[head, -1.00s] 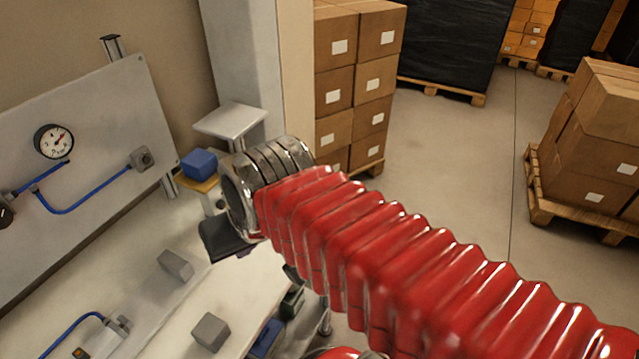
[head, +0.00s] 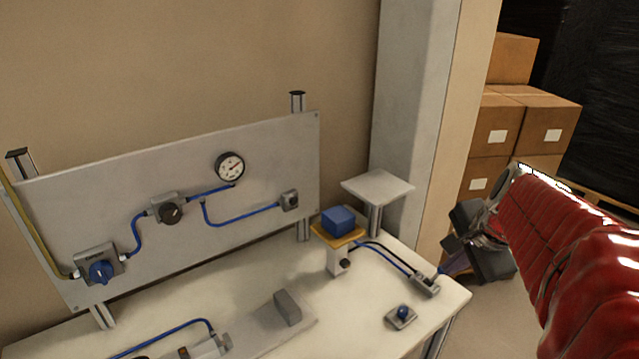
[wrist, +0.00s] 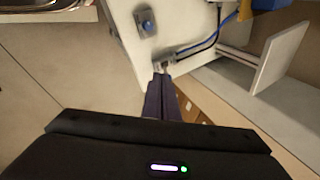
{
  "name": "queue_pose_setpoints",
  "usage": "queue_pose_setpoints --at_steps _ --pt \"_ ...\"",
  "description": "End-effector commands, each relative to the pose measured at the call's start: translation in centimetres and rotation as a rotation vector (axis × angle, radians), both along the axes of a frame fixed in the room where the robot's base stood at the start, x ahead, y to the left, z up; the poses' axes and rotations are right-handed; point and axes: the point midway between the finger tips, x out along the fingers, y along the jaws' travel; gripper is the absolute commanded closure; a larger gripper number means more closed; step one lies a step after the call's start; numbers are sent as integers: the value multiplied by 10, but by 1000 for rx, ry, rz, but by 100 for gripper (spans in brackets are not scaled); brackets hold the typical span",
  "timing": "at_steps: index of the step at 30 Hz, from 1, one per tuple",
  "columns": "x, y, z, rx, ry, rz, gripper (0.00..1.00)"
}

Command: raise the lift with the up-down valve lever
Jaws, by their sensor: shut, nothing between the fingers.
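The lift is a small yellow platform (head: 355,234) on a pale upright cylinder (head: 339,262), with a blue block (head: 338,219) on top. A blue and a black hose run from it to a small grey valve (head: 426,286) near the table's right edge. My gripper (head: 443,268) is just right of this valve in the head view. In the wrist view my shut, empty fingers (wrist: 162,76) point at the valve (wrist: 164,62), with their tips at or very near it. I cannot make out the lever or whether the fingers touch it.
A box with a blue knob (head: 401,315) sits in front of the valve. A grey raised shelf (head: 377,187) stands behind the lift, higher than its platform. A panel (head: 250,178) with a gauge (head: 230,167) stands at the back. Stacked cartons (head: 525,110) are beyond the pillar.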

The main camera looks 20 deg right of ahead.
Motion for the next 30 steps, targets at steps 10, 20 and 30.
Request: queue_pose_setpoints --at_steps 10,20,30 --pt "-40 -23 7 139 7 -249 100" --pt "-40 -22 8 144 8 -252 100" --pt "-30 -22 -13 146 11 -247 100"
